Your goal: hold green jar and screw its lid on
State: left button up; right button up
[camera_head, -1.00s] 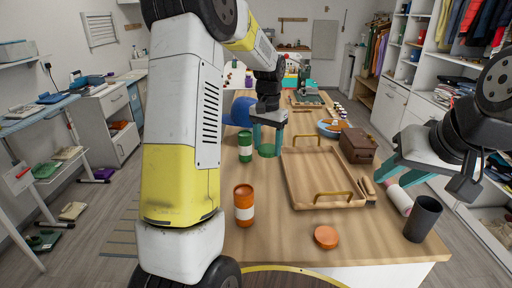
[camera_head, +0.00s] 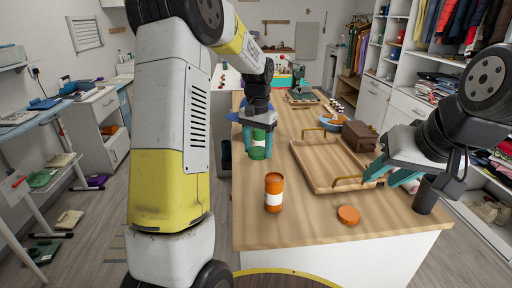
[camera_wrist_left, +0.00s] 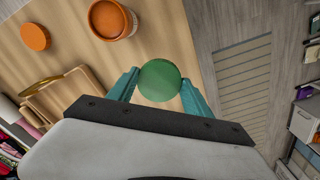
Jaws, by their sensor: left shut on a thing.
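The green jar (camera_head: 258,147), with a white label, stands upright on the worktable. My left gripper (camera_head: 259,136) reaches down over it, its teal fingers on either side of the jar's upper part. In the left wrist view, the green lid (camera_wrist_left: 160,80) shows as a flat disc between the fingertips, and the gripper is shut on it. It hides the jar below. I cannot tell whether the lid touches the rim or is threaded on. My right gripper (camera_head: 392,172) is open and empty above the right side of the table.
An orange jar (camera_head: 274,192) and its separate orange lid (camera_head: 348,215) are at the front of the table. A wooden tray with brass handles (camera_head: 325,182) lies to the right, with a brown box (camera_head: 359,136) behind and a dark cup (camera_head: 426,196) at the right edge.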

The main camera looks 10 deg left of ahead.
aim_at(258, 135)
jog(key=j+z, duration=0.15)
jog(key=j, duration=0.35)
jog(key=k+j+z, duration=0.15)
jog(key=j, duration=0.3)
jog(key=j+z, duration=0.15)
jog(key=j, duration=0.35)
jog(key=k+j+z, duration=0.15)
jog(key=j, duration=0.3)
jog(key=i+j+z, duration=0.15)
jog(key=j, duration=0.25)
jog(key=i+j+z, duration=0.2)
jog(key=j, duration=0.25)
jog(key=j+z, duration=0.15)
jog(key=j, duration=0.3)
jog(key=i+j+z, duration=0.1)
jog(key=i+j, duration=0.2)
jog(key=i, duration=0.15)
